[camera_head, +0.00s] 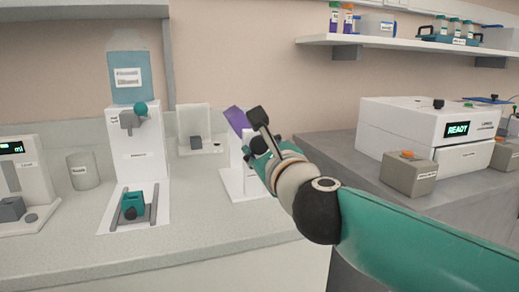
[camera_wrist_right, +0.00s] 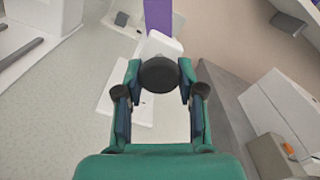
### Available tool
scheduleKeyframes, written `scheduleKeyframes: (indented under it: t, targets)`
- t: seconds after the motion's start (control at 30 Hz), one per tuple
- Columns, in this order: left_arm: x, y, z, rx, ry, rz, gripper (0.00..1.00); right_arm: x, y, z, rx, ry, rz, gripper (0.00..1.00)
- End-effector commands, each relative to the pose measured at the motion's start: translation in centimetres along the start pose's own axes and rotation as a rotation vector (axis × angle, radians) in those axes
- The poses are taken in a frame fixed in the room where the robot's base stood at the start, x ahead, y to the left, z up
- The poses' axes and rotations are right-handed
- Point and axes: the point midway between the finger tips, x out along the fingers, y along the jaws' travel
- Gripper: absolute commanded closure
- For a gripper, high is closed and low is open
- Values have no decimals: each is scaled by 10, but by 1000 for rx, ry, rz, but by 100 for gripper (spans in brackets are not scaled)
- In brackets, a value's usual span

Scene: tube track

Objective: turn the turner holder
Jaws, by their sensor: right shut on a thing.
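The turner holder (camera_head: 238,184) is a white stand on a white base plate at the middle of the counter. A purple piece (camera_head: 236,118) sits tilted at its top; it also shows at the top of the right wrist view (camera_wrist_right: 158,14). My right gripper (camera_head: 258,143) is at the stand, covering much of its upper part. In the right wrist view, its fingers (camera_wrist_right: 160,78) are shut on a round black knob (camera_wrist_right: 159,74) that appears to belong to the turner holder. My left gripper is in neither view.
Left of the stand are a white device with a teal block (camera_head: 133,204), a grey cup (camera_head: 83,170) and a white instrument (camera_head: 20,190). A white machine reading READY (camera_head: 420,125) and a grey box (camera_head: 408,174) stand at right. A shelf (camera_head: 400,42) hangs above.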

Motion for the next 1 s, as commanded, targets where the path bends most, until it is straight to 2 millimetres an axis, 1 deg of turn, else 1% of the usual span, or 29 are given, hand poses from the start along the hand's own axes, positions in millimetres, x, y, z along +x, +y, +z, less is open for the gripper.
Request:
scheduleKeyframes:
  t: [0.03, 0.2, 0.23, 0.37, 0.4, 0.67, 0.77, 0.87, 1.0]
  targets:
    - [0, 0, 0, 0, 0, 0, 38, 1, 5, -2, 1, 3, 9, 97]
    - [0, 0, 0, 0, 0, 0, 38, 1, 5, -1, 1, 2, 10, 97]
    - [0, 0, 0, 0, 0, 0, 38, 1, 5, -1, 1, 2, 10, 61]
    - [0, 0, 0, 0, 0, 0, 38, 1, 4, -1, 0, 1, 8, 39]
    - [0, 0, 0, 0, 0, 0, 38, 0, 4, 0, 0, 0, 7, 38]
    - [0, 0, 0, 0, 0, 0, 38, 0, 2, 1, -1, -1, 3, 38]
    - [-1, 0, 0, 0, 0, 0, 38, -4, 1, 1, -1, -2, 3, 38]
    - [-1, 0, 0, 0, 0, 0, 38, -14, 0, 2, 0, -3, 2, 38]
    - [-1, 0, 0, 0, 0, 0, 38, -37, 1, 2, 0, -4, 4, 38]
